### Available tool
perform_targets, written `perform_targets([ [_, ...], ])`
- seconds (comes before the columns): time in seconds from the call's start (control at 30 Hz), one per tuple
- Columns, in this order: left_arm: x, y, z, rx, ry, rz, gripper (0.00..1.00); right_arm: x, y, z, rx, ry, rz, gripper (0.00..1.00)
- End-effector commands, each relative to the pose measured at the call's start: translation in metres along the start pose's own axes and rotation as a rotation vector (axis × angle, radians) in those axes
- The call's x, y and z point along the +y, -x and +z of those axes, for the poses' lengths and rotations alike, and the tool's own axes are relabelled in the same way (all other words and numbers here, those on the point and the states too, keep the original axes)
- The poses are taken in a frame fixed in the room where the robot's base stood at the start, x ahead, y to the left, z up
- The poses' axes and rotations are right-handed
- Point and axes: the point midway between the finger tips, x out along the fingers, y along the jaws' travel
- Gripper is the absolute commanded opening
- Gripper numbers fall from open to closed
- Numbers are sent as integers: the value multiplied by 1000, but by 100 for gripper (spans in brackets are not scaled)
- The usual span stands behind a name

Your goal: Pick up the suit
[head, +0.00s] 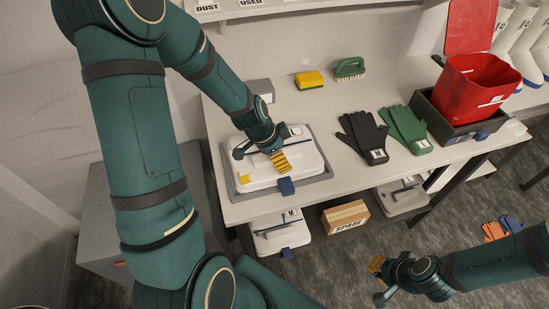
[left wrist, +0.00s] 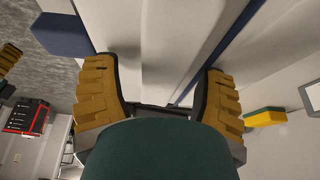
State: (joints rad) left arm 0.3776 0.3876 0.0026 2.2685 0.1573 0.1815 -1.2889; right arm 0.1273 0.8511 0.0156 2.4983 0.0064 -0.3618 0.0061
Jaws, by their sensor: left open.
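A folded white suit (head: 262,175) with a dark blue strip and a size label lies in a grey tray (head: 232,190) on the bench, a blue tab at the tray's front. My left gripper (head: 262,155) is over the suit, pointing down. In the left wrist view its two yellow-padded fingers (left wrist: 160,105) are spread, with the white suit (left wrist: 150,40) between and beyond them. Whether the pads touch the cloth I cannot tell. My right gripper (head: 380,280) hangs low over the floor in front of the bench, its fingers apart and empty.
Black gloves (head: 362,135), green gloves (head: 405,128), a yellow sponge (head: 309,81), a green brush (head: 349,69) and a red bag (head: 478,85) in a dark tray share the bench. Below are two more white packs (head: 280,235) (head: 400,197) and a spare box (head: 345,217).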

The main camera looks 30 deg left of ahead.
Motion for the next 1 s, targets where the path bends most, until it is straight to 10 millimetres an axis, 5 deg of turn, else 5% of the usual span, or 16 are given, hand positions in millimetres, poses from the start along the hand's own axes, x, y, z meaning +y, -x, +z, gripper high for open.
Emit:
perform_targets([
  [0.8, 0, -4, 2, 0, 0, 0, 72, 3, -7, 1, 0, 0, 0, 0],
  [1.0, 0, -4, 2, 0, 0, 0, 2, 3, -7, 1, 0, 0, 0, 0],
])
